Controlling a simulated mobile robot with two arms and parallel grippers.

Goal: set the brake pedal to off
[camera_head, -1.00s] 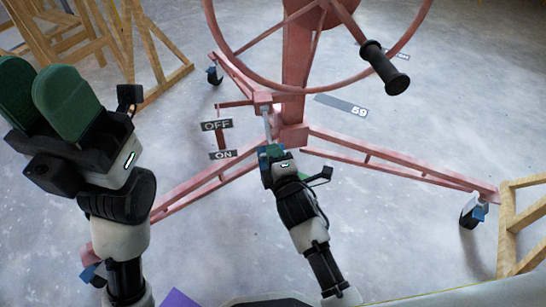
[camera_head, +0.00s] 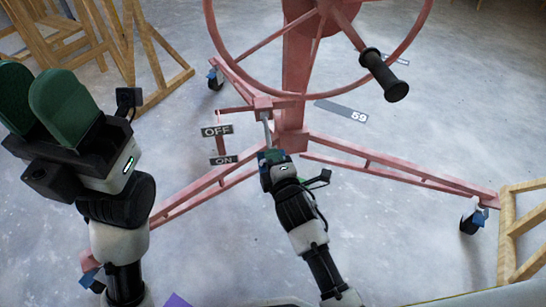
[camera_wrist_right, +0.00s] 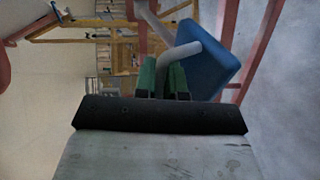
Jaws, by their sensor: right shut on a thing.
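The brake pedal is a grey metal rod (camera_head: 266,128) hanging from a pink bracket on the lift's post. Its blue pad (camera_wrist_right: 222,60) and bent grey rod show in the right wrist view. My right gripper (camera_head: 271,155) is at the rod's lower end, and its green fingers (camera_wrist_right: 164,82) are shut on the pedal. The OFF sign (camera_head: 216,131) stands left of the pedal, above the ON sign (camera_head: 223,160). My left gripper (camera_head: 36,98) is at the far left, empty, with a gap between its green fingers.
The pink lift frame (camera_head: 296,75) has a large handwheel (camera_head: 418,30) with a black handle (camera_head: 384,75) above the pedal. Its legs spread to casters (camera_head: 473,218). Wooden trestles (camera_head: 150,60) stand at upper left and lower right (camera_head: 525,235). Concrete floor lies open between.

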